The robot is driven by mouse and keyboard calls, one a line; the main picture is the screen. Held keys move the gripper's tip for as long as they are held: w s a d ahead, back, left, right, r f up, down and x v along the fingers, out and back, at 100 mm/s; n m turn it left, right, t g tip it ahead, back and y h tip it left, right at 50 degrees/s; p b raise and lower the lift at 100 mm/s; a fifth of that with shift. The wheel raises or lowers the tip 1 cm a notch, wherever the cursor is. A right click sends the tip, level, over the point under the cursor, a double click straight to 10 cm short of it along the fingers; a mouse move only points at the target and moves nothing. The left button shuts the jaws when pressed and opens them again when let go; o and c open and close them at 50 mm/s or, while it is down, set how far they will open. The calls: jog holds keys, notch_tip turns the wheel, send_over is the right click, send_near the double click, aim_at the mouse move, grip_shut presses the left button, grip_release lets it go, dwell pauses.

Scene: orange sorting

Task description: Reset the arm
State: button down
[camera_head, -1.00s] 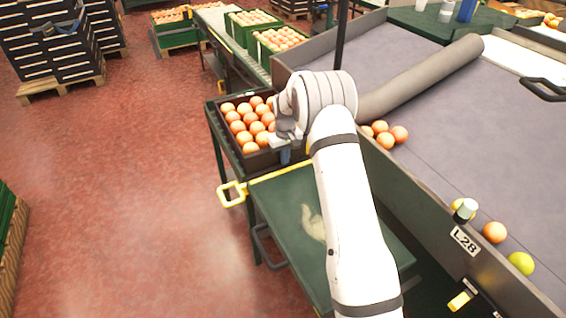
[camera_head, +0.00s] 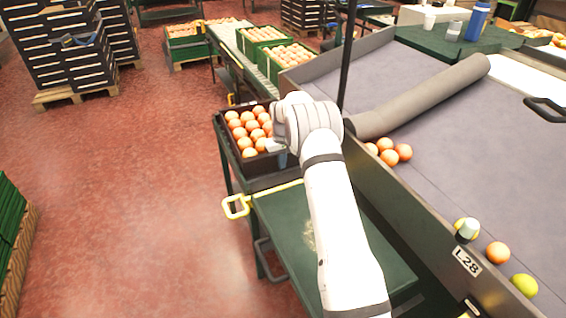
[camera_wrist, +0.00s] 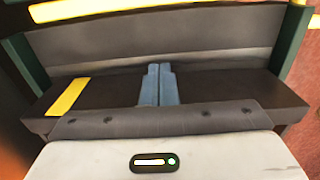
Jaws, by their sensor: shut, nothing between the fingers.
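My white arm reaches forward from the bottom of the head view. My gripper (camera_head: 278,150) is at the front right corner of the dark crate of oranges (camera_head: 246,131), partly hidden by my wrist. In the wrist view my gripper (camera_wrist: 158,70) shows two blue-grey fingers pressed together with nothing between them. A dark wall and ledge, probably the crate's side or the stand, lie behind the fingers there. I cannot tell whether the fingers touch anything.
The grey sorting belt (camera_head: 430,130) on the right holds several oranges (camera_head: 389,157) and a yellow-green fruit (camera_head: 524,285).

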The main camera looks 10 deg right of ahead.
jog(key=s+r+p, duration=0.3)
jog(key=r, duration=0.8)
jog(key=s+r+p, duration=0.3)
jog(key=s+r, duration=0.1)
jog(key=r, duration=0.6)
jog(key=s+r+m+t, duration=0.1)
jog(key=s+r, duration=0.8)
jog(key=s, duration=0.3)
jog(key=s+a+r+m+t+p, duration=0.1)
jog(key=s+r+p, duration=0.1)
jog(key=s, duration=2.4)
jog(key=shift+s+m+t, duration=0.25)
jog(key=shift+m+t, duration=0.05)
